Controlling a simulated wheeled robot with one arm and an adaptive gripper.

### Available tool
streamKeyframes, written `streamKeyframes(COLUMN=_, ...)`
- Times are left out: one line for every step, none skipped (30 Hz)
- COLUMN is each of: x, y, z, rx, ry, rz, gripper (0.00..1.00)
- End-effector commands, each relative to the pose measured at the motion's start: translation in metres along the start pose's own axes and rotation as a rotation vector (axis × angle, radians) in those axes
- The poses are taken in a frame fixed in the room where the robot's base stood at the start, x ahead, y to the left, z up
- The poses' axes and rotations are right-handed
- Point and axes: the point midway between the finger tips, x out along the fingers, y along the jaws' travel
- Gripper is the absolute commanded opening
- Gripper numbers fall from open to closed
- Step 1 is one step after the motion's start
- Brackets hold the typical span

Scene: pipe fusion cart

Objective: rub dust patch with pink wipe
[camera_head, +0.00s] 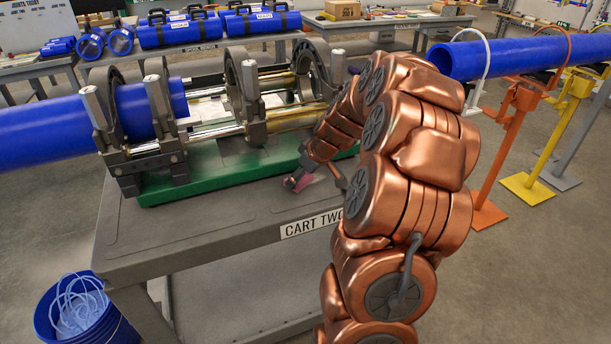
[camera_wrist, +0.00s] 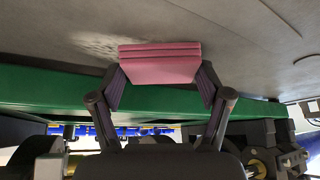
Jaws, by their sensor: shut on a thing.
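The pink wipe (camera_wrist: 160,66) is a folded pad held between the two fingers of my gripper (camera_wrist: 160,88) in the wrist view. In the head view, my gripper (camera_head: 296,184) is low over the cart top near its front edge, with a little pink of the wipe (camera_head: 306,182) showing. The dust patch (camera_wrist: 98,45) is a pale smear on the grey cart top, beside and partly behind the wipe in the wrist view. I cannot tell whether the wipe touches the surface. The patch is not clear in the head view.
The grey cart (camera_head: 200,228) carries a green base (camera_head: 225,172) and a clamp machine (camera_head: 160,110) holding a blue pipe (camera_head: 50,130). A blue bucket (camera_head: 85,312) stands at lower left. An orange stand (camera_head: 515,130) bears another blue pipe (camera_head: 500,57) at right.

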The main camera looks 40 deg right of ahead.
Motion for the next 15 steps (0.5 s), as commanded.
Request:
streamKeyframes(x=0.003, y=-0.004, z=0.001, rx=-0.001, ry=-0.004, rz=-0.006, gripper=0.55)
streamKeyframes(x=0.003, y=-0.005, z=0.001, rx=-0.001, ry=-0.004, rz=-0.007, gripper=0.55)
streamKeyframes(x=0.004, y=-0.007, z=0.0, rx=-0.002, ry=-0.005, rz=-0.007, gripper=0.55)
streamKeyframes(x=0.004, y=-0.008, z=-0.001, rx=-0.002, ry=-0.005, rz=-0.007, gripper=0.55)
streamKeyframes(x=0.004, y=-0.01, z=-0.002, rx=-0.003, ry=-0.005, rz=-0.007, gripper=0.55)
streamKeyframes(x=0.005, y=-0.013, z=-0.003, rx=-0.003, ry=-0.005, rz=-0.007, gripper=0.55)
streamKeyframes(x=0.005, y=-0.014, z=-0.004, rx=-0.003, ry=-0.005, rz=-0.007, gripper=0.55)
streamKeyframes(x=0.006, y=-0.016, z=-0.005, rx=-0.002, ry=-0.005, rz=-0.007, gripper=0.55)
streamKeyframes(x=0.006, y=-0.019, z=-0.006, rx=-0.003, ry=-0.005, rz=-0.007, gripper=0.55)
streamKeyframes(x=0.006, y=-0.021, z=-0.007, rx=-0.003, ry=-0.004, rz=-0.007, gripper=0.55)
streamKeyframes(x=0.007, y=-0.023, z=-0.008, rx=-0.004, ry=-0.004, rz=-0.007, gripper=0.55)
streamKeyframes(x=0.007, y=-0.025, z=-0.01, rx=-0.003, ry=-0.004, rz=-0.007, gripper=0.55)
streamKeyframes(x=0.007, y=-0.027, z=-0.011, rx=-0.003, ry=-0.004, rz=-0.006, gripper=0.55)
streamKeyframes(x=0.008, y=-0.029, z=-0.012, rx=-0.002, ry=-0.003, rz=-0.006, gripper=0.55)
streamKeyframes(x=0.008, y=-0.031, z=-0.013, rx=-0.003, ry=-0.003, rz=-0.005, gripper=0.55)
